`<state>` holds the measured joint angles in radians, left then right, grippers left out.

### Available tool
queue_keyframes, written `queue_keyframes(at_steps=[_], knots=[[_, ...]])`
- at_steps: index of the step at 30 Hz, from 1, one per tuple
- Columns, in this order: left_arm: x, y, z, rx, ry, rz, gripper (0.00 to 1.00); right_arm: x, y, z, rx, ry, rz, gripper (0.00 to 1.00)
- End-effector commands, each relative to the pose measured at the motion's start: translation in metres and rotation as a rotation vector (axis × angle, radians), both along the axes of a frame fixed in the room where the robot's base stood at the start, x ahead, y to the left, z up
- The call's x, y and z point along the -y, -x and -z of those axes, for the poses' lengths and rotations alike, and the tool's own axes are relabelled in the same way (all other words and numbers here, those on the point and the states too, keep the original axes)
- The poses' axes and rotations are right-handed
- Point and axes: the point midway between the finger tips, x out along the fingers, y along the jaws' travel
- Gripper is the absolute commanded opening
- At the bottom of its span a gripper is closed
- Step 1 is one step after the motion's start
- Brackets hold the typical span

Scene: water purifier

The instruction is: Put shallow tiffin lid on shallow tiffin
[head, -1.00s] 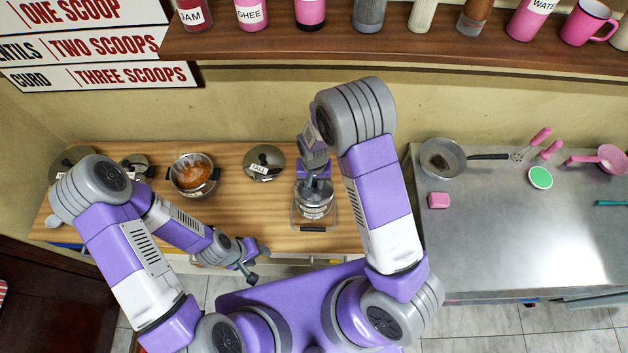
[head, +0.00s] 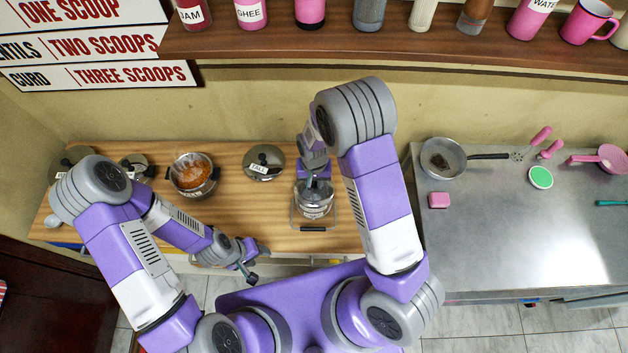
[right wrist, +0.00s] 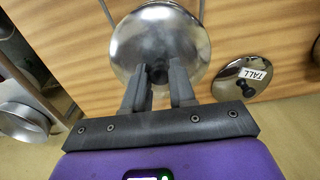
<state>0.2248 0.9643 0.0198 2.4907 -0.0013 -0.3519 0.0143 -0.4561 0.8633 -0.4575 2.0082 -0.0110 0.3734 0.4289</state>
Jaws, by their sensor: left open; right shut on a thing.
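My right gripper (head: 315,180) is shut on the dark knob (right wrist: 157,75) of a shiny round metal lid (right wrist: 160,35). In the head view it reaches down over a metal tiffin (head: 315,210) with a pale label too small to read. The lid is directly above or on the tiffin; I cannot tell whether it touches the rim. In the right wrist view the lid hides whatever is under it. My left gripper (head: 258,262) is open and empty, in front of the counter edge, away from the tiffin.
The tiffin stands in a frame with a dark handle (head: 313,229). A lid marked TALL (head: 264,163) lies left of it. A pot of orange food (head: 192,172) and other lids (head: 135,165) are farther left. A steel counter (head: 480,235) is to the right.

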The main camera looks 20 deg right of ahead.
Motion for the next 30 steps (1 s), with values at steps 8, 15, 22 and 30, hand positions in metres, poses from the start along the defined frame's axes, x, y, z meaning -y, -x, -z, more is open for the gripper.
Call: queue_keyframes(at_steps=[8, 15, 22, 30], knots=[[0.000, 0.000, 0.006, 0.000, 0.000, 0.000, 0.51, 0.000, 0.000, 0.007, 0.000, 0.000, 0.000, 0.00], [0.000, 0.000, 0.010, 0.000, 0.000, 0.000, 0.51, 0.000, 0.000, 0.011, 0.000, 0.000, 0.000, 0.00], [0.000, 0.000, 0.009, 0.000, 0.000, 0.000, 0.51, 0.000, 0.000, 0.011, 0.000, 0.000, 0.000, 0.36], [0.000, 0.000, 0.006, 0.000, 0.000, 0.000, 0.51, 0.000, 0.000, 0.007, 0.000, 0.000, 0.000, 0.36]])
